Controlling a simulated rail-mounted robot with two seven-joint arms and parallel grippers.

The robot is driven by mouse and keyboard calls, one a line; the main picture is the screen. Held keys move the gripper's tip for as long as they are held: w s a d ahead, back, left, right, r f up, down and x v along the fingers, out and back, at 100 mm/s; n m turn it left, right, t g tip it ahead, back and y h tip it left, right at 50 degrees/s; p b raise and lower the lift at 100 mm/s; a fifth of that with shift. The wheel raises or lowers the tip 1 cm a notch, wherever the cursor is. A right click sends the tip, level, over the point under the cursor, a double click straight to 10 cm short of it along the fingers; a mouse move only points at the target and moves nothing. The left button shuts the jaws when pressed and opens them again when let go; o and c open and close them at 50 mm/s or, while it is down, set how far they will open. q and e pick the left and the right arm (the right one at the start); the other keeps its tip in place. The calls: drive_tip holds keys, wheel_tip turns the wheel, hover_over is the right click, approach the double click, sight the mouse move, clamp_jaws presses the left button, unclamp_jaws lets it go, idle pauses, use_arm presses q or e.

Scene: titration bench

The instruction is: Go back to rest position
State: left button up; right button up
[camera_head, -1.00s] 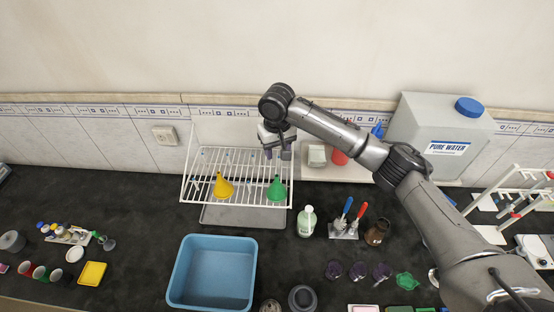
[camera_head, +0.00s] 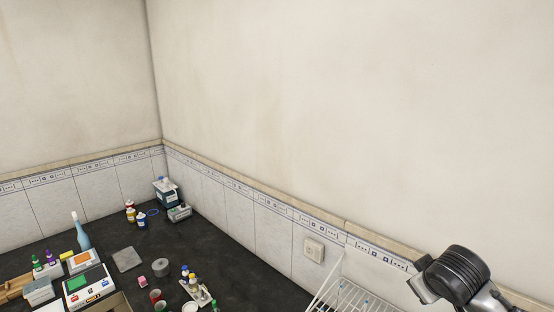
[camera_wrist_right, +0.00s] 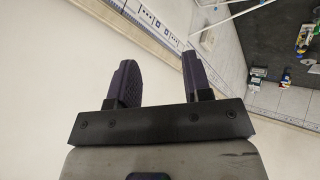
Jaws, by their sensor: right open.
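My right arm shows at the lower right of the head view, with its dark wrist joint in front of the wall. The right gripper (camera_wrist_right: 158,82) shows in the right wrist view. Its two dark fingers stand apart, with nothing between them but the pale wall behind. Its fingertips are outside the head view. My left gripper is in neither current view.
The white wire rack (camera_head: 360,299) is cut off at the head view's bottom edge, left of my right arm. A wall socket (camera_head: 314,250) sits above it. Bottles, a blue wash bottle (camera_head: 81,233) and a device with a green screen (camera_head: 88,287) stand on the dark bench (camera_head: 207,235).

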drive_tip(key=s+a+r+n+t+y+p, duration=0.2)
drive_tip(key=s+a+r+t, duration=0.3)
drive_tip(key=s+a, duration=0.4)
drive_tip(key=s+a+f+m+g+p, duration=0.1)
drive_tip(key=s+f+m+g+p, duration=0.1)
drive_tip(key=s+f, duration=1.1)
drive_tip(key=s+a+f+m+g+y+p, duration=0.1)
drive_tip(key=s+f+g+p, duration=0.3)
drive_tip(key=s+f, duration=1)
drive_tip(key=s+a+m+g, duration=0.1)
drive_tip(key=s+g, duration=0.2)
drive_tip(key=s, duration=0.1)
drive_tip(key=shift+s+f, duration=0.2)
drive_tip(key=shift+s, duration=0.1)
